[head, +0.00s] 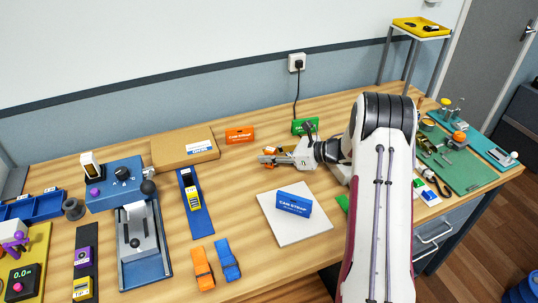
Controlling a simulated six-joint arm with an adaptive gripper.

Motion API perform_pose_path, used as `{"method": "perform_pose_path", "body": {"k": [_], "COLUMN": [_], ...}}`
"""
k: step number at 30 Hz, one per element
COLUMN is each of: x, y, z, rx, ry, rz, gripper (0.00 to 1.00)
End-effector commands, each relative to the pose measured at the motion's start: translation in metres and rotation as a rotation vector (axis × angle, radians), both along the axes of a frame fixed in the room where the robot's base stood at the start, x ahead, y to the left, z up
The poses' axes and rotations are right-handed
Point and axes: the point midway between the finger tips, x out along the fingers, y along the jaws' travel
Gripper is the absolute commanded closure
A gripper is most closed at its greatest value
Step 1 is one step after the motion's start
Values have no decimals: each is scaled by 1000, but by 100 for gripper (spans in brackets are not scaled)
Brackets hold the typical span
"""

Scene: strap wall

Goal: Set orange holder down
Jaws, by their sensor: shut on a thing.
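My gripper (266,158) is low over the back middle of the table, its fingers pointing left. It is shut on a small orange thing (270,150), which shows only in part between and beside the fingers. I cannot tell its full shape, or whether it touches the table. An orange block labelled CAM STRAP (240,135) stands just behind and left of my fingertips, apart from them. I cannot tell which of the two orange things is the orange holder.
A blue CAM STRAP block (293,204) stands on a white board (280,231) in front. A green block (305,126) is behind my gripper. A cardboard box (176,150) lies left. Orange (202,268) and blue (227,260) straps lie near the front. Bare wood surrounds the fingertips.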

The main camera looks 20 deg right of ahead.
Motion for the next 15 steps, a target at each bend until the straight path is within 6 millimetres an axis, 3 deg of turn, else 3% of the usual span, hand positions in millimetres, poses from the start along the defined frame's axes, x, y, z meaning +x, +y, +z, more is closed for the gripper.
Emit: {"method": "perform_pose_path", "body": {"k": [12, 13, 15], "x": [0, 0, 0], "y": [0, 0, 0], "z": [-3, -3, -3], "rx": [1, 0, 0], "ry": [-1, 0, 0], "rz": [0, 0, 0], "gripper": [100, 75, 64]}}
